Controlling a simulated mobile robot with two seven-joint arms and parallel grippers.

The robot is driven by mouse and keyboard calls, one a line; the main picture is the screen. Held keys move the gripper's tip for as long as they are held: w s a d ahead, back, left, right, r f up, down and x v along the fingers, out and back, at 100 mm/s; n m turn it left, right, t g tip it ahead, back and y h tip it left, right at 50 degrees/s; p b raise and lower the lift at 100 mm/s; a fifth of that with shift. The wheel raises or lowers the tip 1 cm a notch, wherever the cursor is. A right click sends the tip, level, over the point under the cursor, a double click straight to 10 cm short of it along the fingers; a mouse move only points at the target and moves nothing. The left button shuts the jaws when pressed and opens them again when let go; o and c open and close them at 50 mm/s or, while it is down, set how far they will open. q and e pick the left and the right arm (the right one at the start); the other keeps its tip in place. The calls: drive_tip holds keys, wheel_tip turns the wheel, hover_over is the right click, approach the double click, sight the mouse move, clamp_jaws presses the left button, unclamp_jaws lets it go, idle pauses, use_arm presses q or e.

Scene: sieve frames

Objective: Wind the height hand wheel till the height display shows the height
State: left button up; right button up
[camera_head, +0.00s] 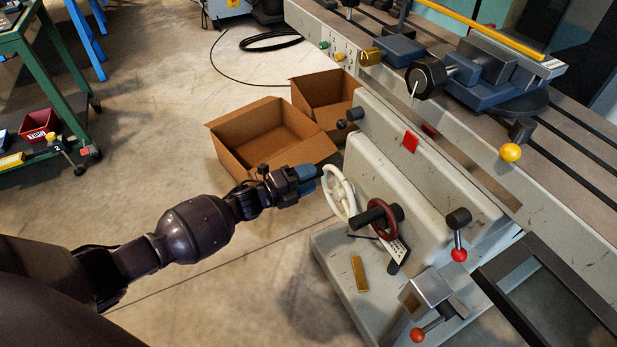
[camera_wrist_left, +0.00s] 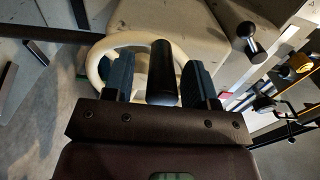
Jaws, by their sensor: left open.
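A cream-white hand wheel (camera_head: 349,205) stands on the side of the grey machine, and it also shows in the left wrist view (camera_wrist_left: 96,62). My left gripper (camera_head: 318,176) is at the upper rim of this wheel. In the left wrist view the blue-grey fingers (camera_wrist_left: 160,82) are open, with the wheel's black handle (camera_wrist_left: 162,68) between them and a gap on each side. A dark red hand wheel (camera_head: 381,219) with a black grip sits beside the white one. I cannot make out a height display or any reading. My right gripper is not in view.
Open cardboard boxes (camera_head: 240,135) stand on the floor behind my left gripper. A lever with a red knob (camera_head: 459,254) and a yellow knob (camera_head: 510,152) stick out from the machine. A green-framed bench (camera_head: 45,75) stands far left. The floor between is mostly clear.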

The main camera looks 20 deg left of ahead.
use_arm(q)
drive_tip(key=p+v, duration=0.1)
drive_tip(key=v, duration=0.9)
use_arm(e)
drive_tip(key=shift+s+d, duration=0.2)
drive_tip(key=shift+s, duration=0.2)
use_arm(q)
drive_tip(key=shift+s+a, duration=0.1)
drive_tip(key=shift+s, duration=0.1)
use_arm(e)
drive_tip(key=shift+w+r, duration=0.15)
use_arm(q)
drive_tip(key=s+d+r+n+g+y+p, duration=0.1)
drive_tip(key=s+r+n+y+p, duration=0.1)
drive_tip(key=s+n, duration=0.6)
drive_tip(key=s+r+n+g+y+p, duration=0.1)
drive_tip(key=s+r+n+y+p, duration=0.2)
drive_tip(key=s, duration=1)
drive_tip(key=s+d+r+n+g+y+p, duration=0.1)
drive_tip(key=s+r+n+y+p, duration=0.2)
drive_tip(key=s+n+y+p, duration=0.3)
drive_tip(key=s+n, duration=0.5)
drive_tip(key=n, duration=0.2)
drive_tip(key=shift+d+n+p, duration=0.3)
drive_tip(key=shift+d, duration=0.05)
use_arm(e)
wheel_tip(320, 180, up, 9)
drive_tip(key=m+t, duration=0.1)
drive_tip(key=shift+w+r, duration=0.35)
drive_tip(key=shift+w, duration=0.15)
